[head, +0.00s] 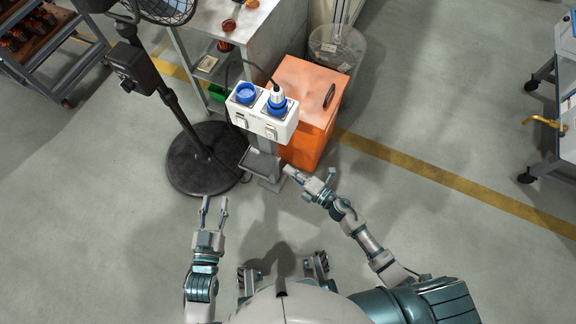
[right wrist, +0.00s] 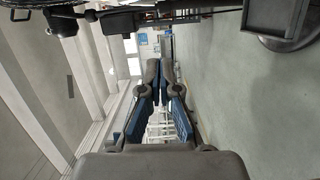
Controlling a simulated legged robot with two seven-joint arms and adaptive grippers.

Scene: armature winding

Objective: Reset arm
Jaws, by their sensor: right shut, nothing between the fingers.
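My left gripper (head: 214,203) is in the lower left of the head view, pointing up the picture. Its two fingers are apart with nothing between them. It is over the floor, just below the round black base of the fan stand in the picture. My right gripper (head: 292,173) is in the middle of the head view, close to the foot of the socket stand. In the right wrist view my right gripper (right wrist: 160,68) has its fingers together at the tips, with nothing held. I cannot tell from the pictures whether it touches the stand.
A white socket box (head: 263,116) with blue sockets and a plug stands ahead. Behind it are an orange cabinet (head: 308,84) and a clear bin (head: 334,48). The fan stand base (head: 190,176) is at left. A cart (head: 557,115) is at far right. Floor at right is clear.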

